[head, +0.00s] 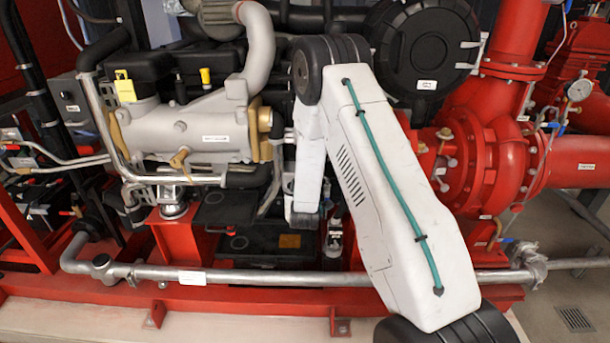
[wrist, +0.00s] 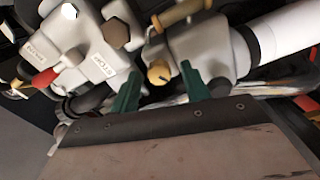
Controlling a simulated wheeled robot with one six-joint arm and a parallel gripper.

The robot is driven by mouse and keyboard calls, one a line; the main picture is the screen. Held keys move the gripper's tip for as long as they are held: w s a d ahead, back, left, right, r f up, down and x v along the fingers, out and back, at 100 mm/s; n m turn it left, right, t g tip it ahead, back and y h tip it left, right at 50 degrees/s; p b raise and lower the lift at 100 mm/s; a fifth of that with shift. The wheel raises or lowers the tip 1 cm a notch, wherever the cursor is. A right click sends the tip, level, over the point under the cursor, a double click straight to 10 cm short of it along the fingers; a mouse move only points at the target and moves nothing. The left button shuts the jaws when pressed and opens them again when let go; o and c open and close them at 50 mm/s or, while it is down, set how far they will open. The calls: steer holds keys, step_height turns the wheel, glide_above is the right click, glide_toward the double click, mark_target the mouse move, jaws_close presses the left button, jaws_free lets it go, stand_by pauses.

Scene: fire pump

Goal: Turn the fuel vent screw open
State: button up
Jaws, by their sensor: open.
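A small brass-coloured screw head (wrist: 158,72) sits on a grey metal housing in the wrist view. It looks like the fuel vent screw, though no label on it is readable. My gripper (wrist: 159,82) has its two green fingers spread apart. The screw appears in the gap between the fingertips, with no finger visibly touching it. How far the fingertips are from it in depth is hard to tell. In the head view my white arm reaches towards the engine (head: 205,127), and the gripper and screw cannot be made out there.
In the wrist view, a labelled grey block (wrist: 85,50) and a red-tipped lever (wrist: 43,78) lie left; a brass handle (wrist: 182,13) is above the screw. In the head view, a grey pipe (head: 235,277) crosses low, and a red pump (head: 480,165) stands right.

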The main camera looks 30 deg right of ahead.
steer(key=v, duration=0.7)
steer(key=shift+a, duration=0.15)
steer(key=shift+s, duration=0.1)
step_height(320, 180, down, 9)
steer(key=s+a+m+g+y, duration=0.2)
steer(key=a+m+g+y, duration=0.1)
steer(key=g+y, duration=0.1)
steer(key=s+a+r+m+g+y, duration=0.3)
steer(key=s+a+r+g+y, duration=0.15)
steer(key=s+a+g, duration=0.2)
steer(key=s+a+r+m+g, duration=0.1)
steer(key=s+a+r, duration=0.3)
steer(key=s+r, duration=1)
steer(key=s+a+r+m+g+y, duration=0.1)
steer(key=s+a+r, duration=0.3)
steer(key=s+r, duration=1)
steer(key=shift+s+r+g, duration=0.4)
steer(key=shift+s+g, duration=0.15)
steer(key=shift+s, duration=0.65)
